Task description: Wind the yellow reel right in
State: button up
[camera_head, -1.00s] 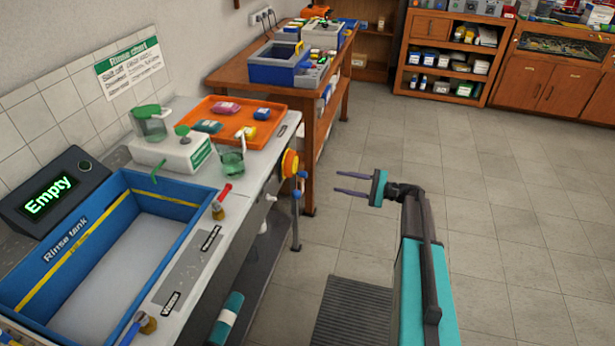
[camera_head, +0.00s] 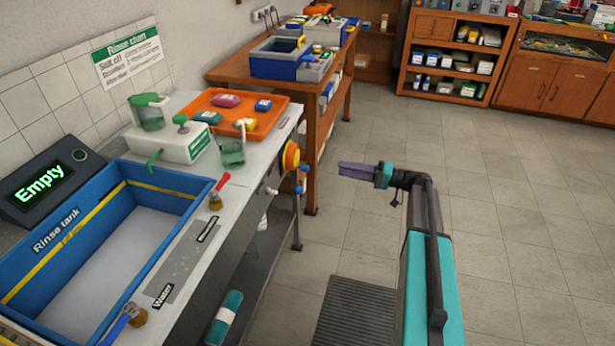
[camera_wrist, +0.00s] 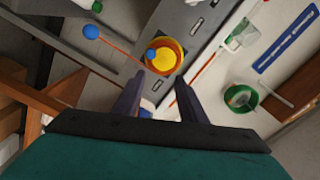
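The yellow reel (camera_head: 291,156), with an orange rim, is mounted on the side of the bench near its far end. It also shows in the wrist view (camera_wrist: 168,62), just beyond my fingertips, with a blue knob (camera_wrist: 150,53) at its face. A thin reddish line runs from near the reel to a blue ball (camera_wrist: 91,31) on the left. My gripper (camera_head: 341,166) is to the right of the reel, apart from it, with its fingers pointing toward the bench. In the wrist view its fingers (camera_wrist: 160,80) are spread, with nothing between them.
The blue rinse tank (camera_head: 100,230) is at left, beside a display reading "Empty" (camera_head: 42,183). An orange tray (camera_head: 270,118) with several packets and a clear jug (camera_head: 232,152) are on the bench near the reel. A wooden table (camera_head: 240,72) stands beyond. The floor at right is clear.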

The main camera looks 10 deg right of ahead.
aim_at(307, 169)
jog(key=n+b, duration=0.2)
jog(key=b, duration=0.2)
jog(key=n+b, duration=0.3)
jog(key=b, duration=0.2)
jog(key=f+n+b, duration=0.1)
jog(key=n+b, duration=0.2)
jog(key=b, duration=0.1)
jog(key=shift+a+b, duration=0.15)
jog(key=shift+b, duration=0.2)
jog(key=shift+n+b, duration=0.3)
jog(key=shift+b, duration=0.4)
notch_tip(307, 169, down, 2)
jog(key=b, duration=0.7)
jog(key=shift+a+n, duration=0.15)
jog(key=shift+n, duration=0.25)
jog(key=b+x, duration=0.3)
jog(key=x, duration=1)
jog(key=shift+w+a, duration=0.15)
jog(key=shift+a, duration=0.2)
